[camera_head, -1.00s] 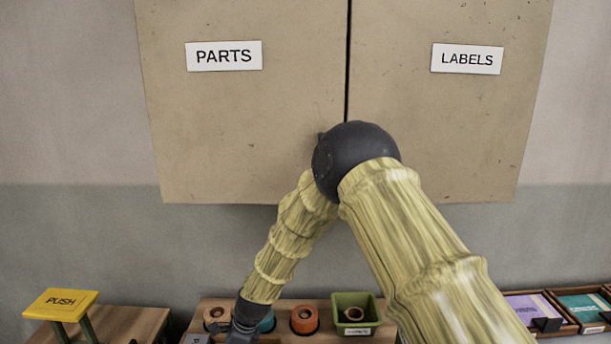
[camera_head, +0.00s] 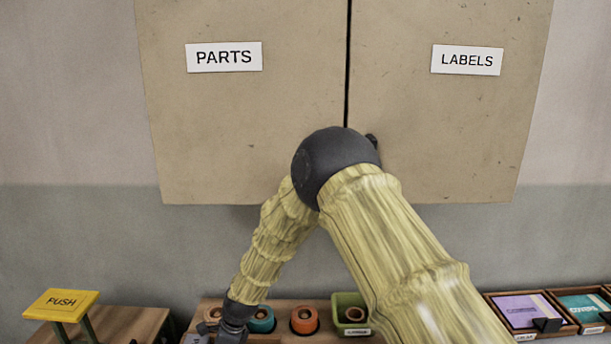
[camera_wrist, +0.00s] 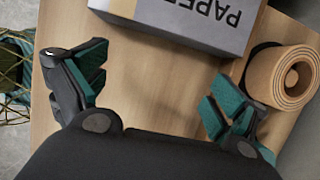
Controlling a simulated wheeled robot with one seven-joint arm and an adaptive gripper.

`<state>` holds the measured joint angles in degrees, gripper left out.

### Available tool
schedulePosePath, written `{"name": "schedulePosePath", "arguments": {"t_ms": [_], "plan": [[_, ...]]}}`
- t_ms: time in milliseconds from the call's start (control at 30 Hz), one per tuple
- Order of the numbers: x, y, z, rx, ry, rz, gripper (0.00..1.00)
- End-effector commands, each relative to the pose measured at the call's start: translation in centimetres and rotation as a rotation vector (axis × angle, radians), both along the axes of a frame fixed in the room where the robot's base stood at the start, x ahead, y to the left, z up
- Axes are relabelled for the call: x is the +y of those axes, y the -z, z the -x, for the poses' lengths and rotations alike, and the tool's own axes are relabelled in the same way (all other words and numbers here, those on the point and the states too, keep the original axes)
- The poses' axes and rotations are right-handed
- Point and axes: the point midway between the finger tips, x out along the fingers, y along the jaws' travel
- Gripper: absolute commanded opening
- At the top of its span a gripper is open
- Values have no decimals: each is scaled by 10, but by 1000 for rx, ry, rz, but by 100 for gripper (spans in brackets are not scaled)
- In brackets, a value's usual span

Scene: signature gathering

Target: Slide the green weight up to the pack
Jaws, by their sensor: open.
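The pack (camera_wrist: 185,22), a grey and white block with "PAPER" lettering partly cut off, lies on a wooden surface at the top of the wrist view. My gripper (camera_wrist: 158,82) is open, its teal-padded fingers spread wide on either side of bare wood, with the pack beyond them. Nothing shows between the fingers. I cannot make out a green weight in either view; my gripper's dark body hides the lower part of the wrist view. In the head view my gripper (camera_head: 233,334) is at the bottom edge, in front of the rolls.
A tan roll (camera_wrist: 283,78) lies close beside the right finger. A wire basket (camera_wrist: 14,75) stands beyond the left edge. The head view shows a teal roll (camera_head: 263,322), an orange roll (camera_head: 304,321), a green bin (camera_head: 347,300) and a yellow PUSH plate (camera_head: 61,303).

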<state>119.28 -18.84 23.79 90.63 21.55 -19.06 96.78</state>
Motion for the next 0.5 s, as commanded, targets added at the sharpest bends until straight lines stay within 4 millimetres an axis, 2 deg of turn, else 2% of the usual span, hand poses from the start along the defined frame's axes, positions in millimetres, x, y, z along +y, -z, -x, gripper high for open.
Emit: {"name": "schedulePosePath", "arguments": {"t_ms": [500], "plan": [[16,0,0,1,1,0,97]]}}
